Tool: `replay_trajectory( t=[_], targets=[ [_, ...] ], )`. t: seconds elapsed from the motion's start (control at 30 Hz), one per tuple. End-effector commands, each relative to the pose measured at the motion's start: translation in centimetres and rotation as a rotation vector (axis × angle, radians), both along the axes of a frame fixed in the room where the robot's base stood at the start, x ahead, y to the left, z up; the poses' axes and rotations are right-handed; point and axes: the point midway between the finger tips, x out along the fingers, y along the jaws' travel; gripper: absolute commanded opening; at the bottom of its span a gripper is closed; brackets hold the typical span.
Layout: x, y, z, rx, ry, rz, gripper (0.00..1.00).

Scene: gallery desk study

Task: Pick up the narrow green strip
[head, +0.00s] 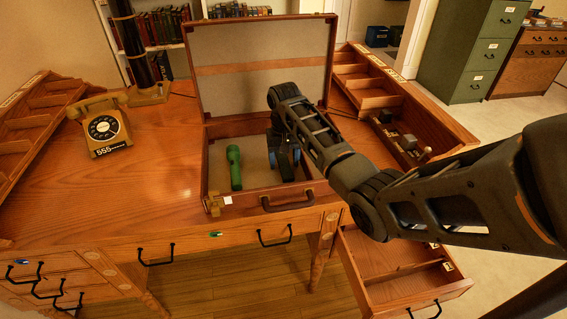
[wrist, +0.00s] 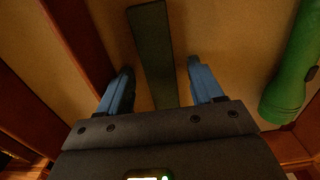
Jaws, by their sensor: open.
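The narrow green strip (wrist: 152,50) is dark green and lies on the tan floor of the open case, seen in the wrist view. Its near end runs down between my gripper's fingers (wrist: 160,85), one finger on each side with gaps between. My gripper is open and points down into the case.
A green flashlight (head: 234,167) lies in the case left of my gripper; it also shows in the wrist view (wrist: 296,70). The wooden case (head: 212,170) has raised walls and an upright lid. A yellow telephone (head: 102,127) stands on the desk's left. A drawer (head: 385,262) is open at the right.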

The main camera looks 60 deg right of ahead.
Motion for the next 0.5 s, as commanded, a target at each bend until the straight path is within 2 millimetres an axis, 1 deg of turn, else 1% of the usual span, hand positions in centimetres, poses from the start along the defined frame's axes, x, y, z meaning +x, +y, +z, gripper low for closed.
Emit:
replay_trajectory(
  t=[0.07,0.1,0.5],
  targets=[
    [0.0,0.01,0.0,0.0,0.0,0.0,0.66],
    [0.0,0.01,0.01,0.0,0.0,0.0,0.64],
    [0.0,0.01,0.02,0.0,0.0,0.0,0.26]
  ],
)
